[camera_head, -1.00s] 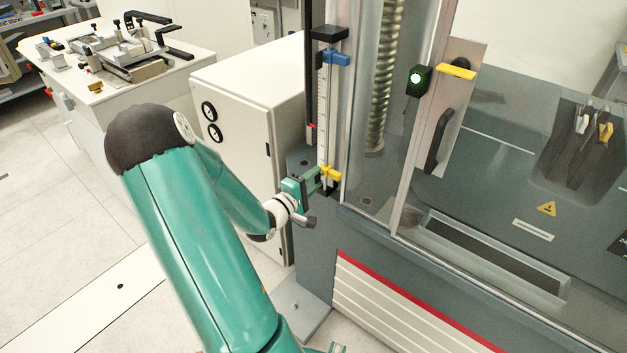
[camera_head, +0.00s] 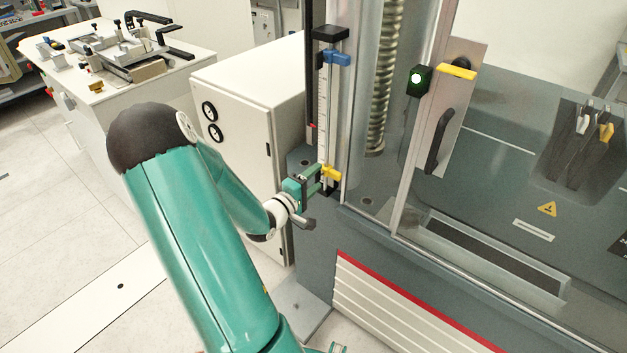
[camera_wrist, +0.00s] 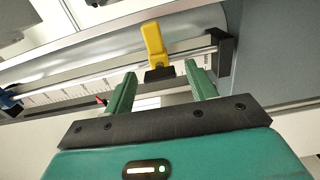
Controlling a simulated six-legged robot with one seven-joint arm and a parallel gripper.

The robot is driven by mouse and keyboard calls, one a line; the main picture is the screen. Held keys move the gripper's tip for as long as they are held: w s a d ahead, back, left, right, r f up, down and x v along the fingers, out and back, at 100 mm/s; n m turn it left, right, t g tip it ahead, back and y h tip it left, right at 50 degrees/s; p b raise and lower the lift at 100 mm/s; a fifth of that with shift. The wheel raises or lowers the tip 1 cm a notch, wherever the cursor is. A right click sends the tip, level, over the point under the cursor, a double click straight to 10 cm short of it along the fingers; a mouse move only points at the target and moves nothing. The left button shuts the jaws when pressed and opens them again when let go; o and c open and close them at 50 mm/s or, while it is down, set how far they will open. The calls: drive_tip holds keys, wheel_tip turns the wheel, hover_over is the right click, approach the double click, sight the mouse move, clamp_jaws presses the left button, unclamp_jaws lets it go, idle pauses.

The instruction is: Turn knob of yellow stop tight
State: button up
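The yellow stop (camera_head: 331,173) sits low on the vertical ruled rail (camera_head: 324,120) at the left edge of the testing machine. In the wrist view the yellow stop (camera_wrist: 153,40) shows with a dark knob (camera_wrist: 159,73) on its near side. My gripper (camera_head: 317,180) is at the height of the stop. In the wrist view my gripper's green fingers (camera_wrist: 160,80) are spread apart, one on each side of the dark knob, with visible gaps. The fingers hold nothing.
A blue stop (camera_head: 337,57) sits higher on the same rail, below a black end block (camera_head: 330,33). A white cabinet (camera_head: 240,105) stands left of the rail. The machine's clear door with a black handle (camera_head: 438,142) is to the right.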

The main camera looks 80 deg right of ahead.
drive_tip(key=v, duration=1.3)
drive_tip(key=shift+w+a, duration=0.15)
drive_tip(key=shift+a, duration=0.2)
drive_tip(key=shift+r, duration=0.1)
